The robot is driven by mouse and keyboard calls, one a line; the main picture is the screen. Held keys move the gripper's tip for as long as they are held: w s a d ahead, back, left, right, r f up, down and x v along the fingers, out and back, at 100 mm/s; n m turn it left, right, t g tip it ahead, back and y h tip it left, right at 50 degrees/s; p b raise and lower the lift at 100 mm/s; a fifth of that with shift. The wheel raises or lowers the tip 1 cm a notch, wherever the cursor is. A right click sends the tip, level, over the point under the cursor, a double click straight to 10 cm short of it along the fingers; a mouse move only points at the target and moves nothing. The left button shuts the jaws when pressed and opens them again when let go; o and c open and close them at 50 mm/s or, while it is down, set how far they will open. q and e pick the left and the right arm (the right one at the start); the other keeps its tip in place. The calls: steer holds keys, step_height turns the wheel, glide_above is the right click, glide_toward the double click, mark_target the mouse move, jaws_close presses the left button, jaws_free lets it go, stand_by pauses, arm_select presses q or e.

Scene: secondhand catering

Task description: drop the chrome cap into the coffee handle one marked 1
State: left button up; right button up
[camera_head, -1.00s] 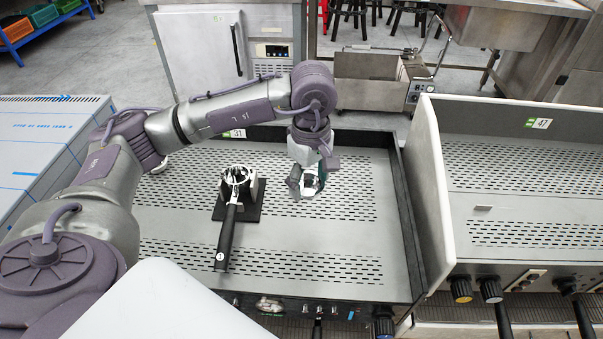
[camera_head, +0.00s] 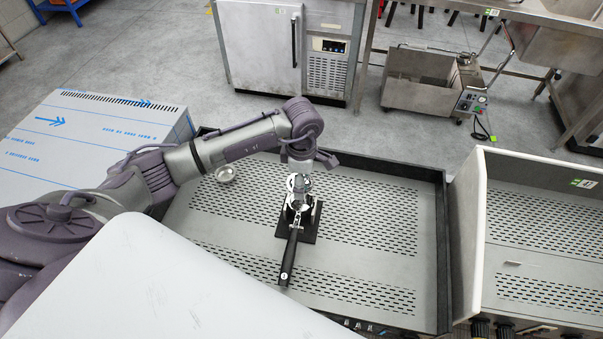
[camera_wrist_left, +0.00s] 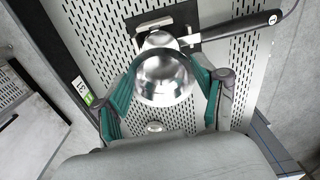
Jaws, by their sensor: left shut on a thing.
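The coffee handle marked 1 (camera_head: 287,262) lies on the perforated steel top, its round chrome head on a black stand (camera_head: 309,232). Its black grip points toward me and carries a round white mark. In the left wrist view the black grip (camera_wrist_left: 240,27) runs to the upper right. My left gripper (camera_head: 300,184) is over the chrome head and partly hides it. In the left wrist view this gripper (camera_wrist_left: 168,90) is shut on the shiny round chrome cap (camera_wrist_left: 165,78), with a green-lined finger on each side. The cap overlaps the chrome head behind it. My right gripper is not in view.
A small round chrome piece (camera_head: 226,174) sits at the back left of the perforated top (camera_head: 370,215). A raised dark rim (camera_head: 443,250) borders this top. A second perforated unit (camera_head: 540,235) stands to the right. The top right of the stand is clear.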

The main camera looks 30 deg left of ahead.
arm_select(q)
steer(key=shift+f+b, duration=1.75)
steer(key=shift+f, duration=0.95)
steer(key=shift+f+b, duration=1)
steer(key=shift+f, duration=0.15)
steer(key=o, duration=0.9)
steer(key=shift+o, duration=0.2)
step_height(320, 180, up, 12)
